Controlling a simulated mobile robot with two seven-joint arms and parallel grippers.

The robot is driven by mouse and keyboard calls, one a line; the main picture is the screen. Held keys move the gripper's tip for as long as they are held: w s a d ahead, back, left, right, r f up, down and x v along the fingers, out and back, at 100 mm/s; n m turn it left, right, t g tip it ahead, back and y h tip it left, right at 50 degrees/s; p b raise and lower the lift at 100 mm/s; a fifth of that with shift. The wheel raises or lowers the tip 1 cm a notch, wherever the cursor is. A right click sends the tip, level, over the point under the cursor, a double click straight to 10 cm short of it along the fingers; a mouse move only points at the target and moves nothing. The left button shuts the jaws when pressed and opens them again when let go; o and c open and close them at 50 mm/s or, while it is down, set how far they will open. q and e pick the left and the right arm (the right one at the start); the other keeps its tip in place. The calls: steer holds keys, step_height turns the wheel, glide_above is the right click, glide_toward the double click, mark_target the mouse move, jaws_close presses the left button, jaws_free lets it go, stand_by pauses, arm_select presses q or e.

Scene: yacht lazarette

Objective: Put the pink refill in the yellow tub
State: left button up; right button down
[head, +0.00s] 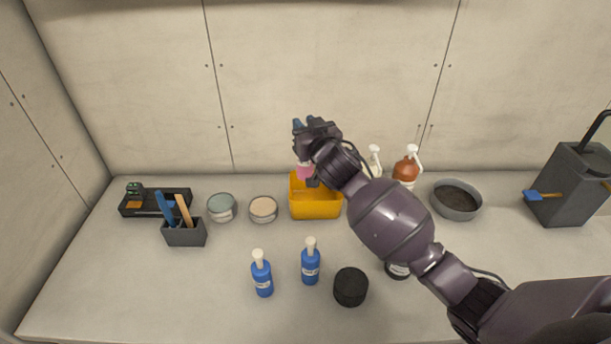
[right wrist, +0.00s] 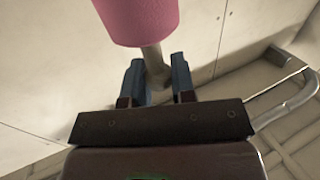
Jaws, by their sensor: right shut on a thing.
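The pink refill (head: 304,171) shows just below my right gripper, over the yellow tub, partly hidden by the gripper. In the right wrist view the refill's pink body (right wrist: 140,18) is cut off by the top edge, and its pale neck (right wrist: 154,65) sits between the two blue fingers. My right gripper (head: 304,123) is shut on that neck; it also shows in the right wrist view (right wrist: 157,82). The yellow tub (head: 316,210) stands on the counter towards the back wall; its inside is partly hidden by my gripper and arm. My left gripper is not in view.
Two round tins (head: 222,208) (head: 263,210) stand left of the tub. Two blue bottles (head: 262,275) (head: 310,262) and a black cylinder (head: 351,288) stand in front. A brown spray bottle (head: 406,171) and a grey bowl (head: 456,201) are to the right, partly near my arm.

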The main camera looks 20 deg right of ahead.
mark_target(306, 173)
step_height(306, 173, down, 8)
steer(key=shift+f+b, duration=0.2)
steer(key=shift+b, duration=0.1)
steer(key=shift+f, duration=0.9)
arm_select(q)
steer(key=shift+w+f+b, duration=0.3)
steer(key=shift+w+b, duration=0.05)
steer(key=shift+b, duration=0.15)
arm_select(e)
steer(key=shift+f, duration=1.7)
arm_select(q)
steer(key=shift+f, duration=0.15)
arm_select(e)
steer(key=shift+f, duration=0.15)
steer(key=c, duration=0.9)
jaws_free()
steer(key=shift+c, duration=0.2)
steer(key=shift+s, duration=0.25)
steer(key=s+d, duration=0.1)
steer(key=s, duration=1)
steer(key=shift+s+d+r, duration=0.15)
steer(key=shift+s+r, duration=0.05)
